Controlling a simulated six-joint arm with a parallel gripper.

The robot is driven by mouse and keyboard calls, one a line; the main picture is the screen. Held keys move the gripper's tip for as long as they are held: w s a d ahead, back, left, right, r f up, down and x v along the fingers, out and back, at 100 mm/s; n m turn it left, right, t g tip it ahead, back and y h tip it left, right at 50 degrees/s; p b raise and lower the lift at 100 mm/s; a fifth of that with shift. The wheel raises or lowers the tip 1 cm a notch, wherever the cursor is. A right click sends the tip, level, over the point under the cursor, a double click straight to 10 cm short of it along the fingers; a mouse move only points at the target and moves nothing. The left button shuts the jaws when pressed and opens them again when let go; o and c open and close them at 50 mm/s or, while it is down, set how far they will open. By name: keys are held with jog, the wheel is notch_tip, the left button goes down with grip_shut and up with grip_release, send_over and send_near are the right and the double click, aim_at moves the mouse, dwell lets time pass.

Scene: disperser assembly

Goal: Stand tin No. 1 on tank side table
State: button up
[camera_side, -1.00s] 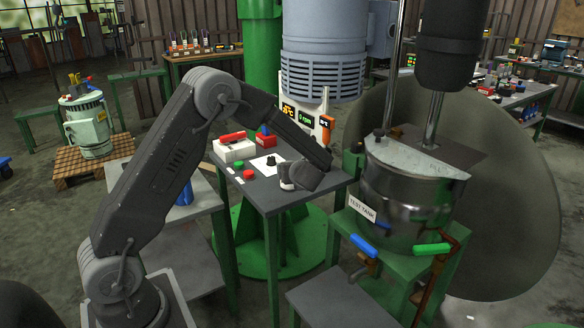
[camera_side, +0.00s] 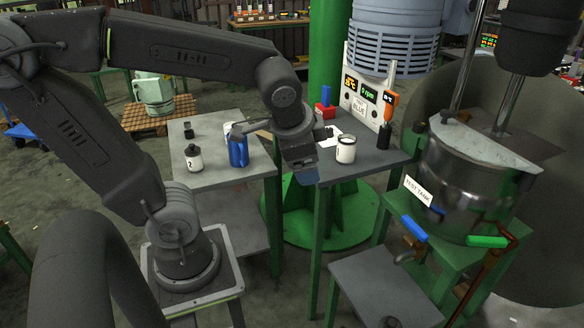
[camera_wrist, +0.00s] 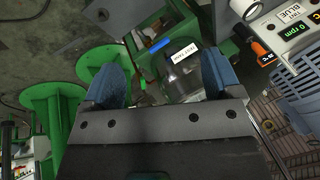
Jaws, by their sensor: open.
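A white tin (camera_side: 346,150) with a dark band near its rim stands upright on the grey table (camera_side: 375,160) beside the test tank (camera_side: 465,190). No number can be read on it from here. My gripper (camera_side: 303,172) is to the left of this tin, apart from it, at the table's left edge and pointing down. In the wrist view my gripper (camera_wrist: 163,80) is open with its two blue fingers wide apart and nothing held between them. The tank (camera_wrist: 182,78) shows beyond the fingers there; the tin cannot be made out.
A tin marked 2 (camera_side: 194,158) and a blue container (camera_side: 238,150) stand on the left table (camera_side: 220,178). A low grey table (camera_side: 385,290) in front is mostly bare.

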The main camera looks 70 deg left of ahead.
jog(key=s+d+r+n+t+h, duration=0.1)
jog(key=s+d+n+h, duration=0.2)
jog(key=s+d, duration=0.1)
jog(key=shift+s+d+n, duration=0.25)
jog(key=shift+d+n, duration=0.05)
jog(key=shift+d, duration=0.05)
